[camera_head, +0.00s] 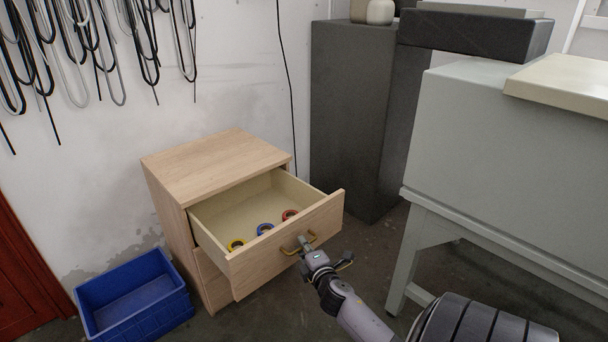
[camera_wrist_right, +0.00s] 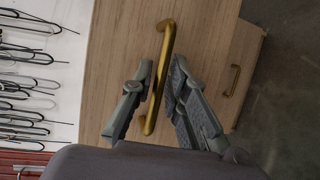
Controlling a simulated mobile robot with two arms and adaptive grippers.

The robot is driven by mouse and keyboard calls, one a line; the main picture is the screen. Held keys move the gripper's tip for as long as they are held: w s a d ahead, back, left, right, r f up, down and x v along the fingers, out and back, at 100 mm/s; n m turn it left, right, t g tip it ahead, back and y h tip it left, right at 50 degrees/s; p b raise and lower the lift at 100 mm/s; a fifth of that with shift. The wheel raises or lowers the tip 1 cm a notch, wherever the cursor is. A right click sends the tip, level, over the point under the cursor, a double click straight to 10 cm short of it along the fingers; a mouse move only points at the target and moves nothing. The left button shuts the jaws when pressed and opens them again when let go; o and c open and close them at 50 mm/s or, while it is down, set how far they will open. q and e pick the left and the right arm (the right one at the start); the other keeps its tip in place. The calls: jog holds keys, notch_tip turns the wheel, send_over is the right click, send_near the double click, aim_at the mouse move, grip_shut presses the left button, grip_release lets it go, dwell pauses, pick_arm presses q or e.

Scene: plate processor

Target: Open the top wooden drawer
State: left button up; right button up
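The wooden cabinet (camera_head: 215,165) stands against the wall. Its top drawer (camera_head: 285,246) is pulled well out, with its inside in view. The brass handle (camera_head: 300,246) is on the drawer front, and it shows upright in the right wrist view (camera_wrist_right: 166,45). My right gripper (camera_head: 325,252) is in front of the drawer. In the wrist view its fingers (camera_wrist_right: 162,68) are apart, one on each side of the handle; contact is unclear. Yellow, blue and red rings (camera_head: 264,228) lie in the drawer. My left gripper is not in view.
A blue crate (camera_head: 135,311) stands on the floor left of the cabinet. A grey machine on legs (camera_head: 500,150) is at the right, close to my right arm. A dark tall cabinet (camera_head: 360,110) stands behind. The lower drawer (camera_head: 212,283) is shut.

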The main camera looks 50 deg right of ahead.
jog(key=shift+o, duration=1.3)
jog(key=v, duration=1.2)
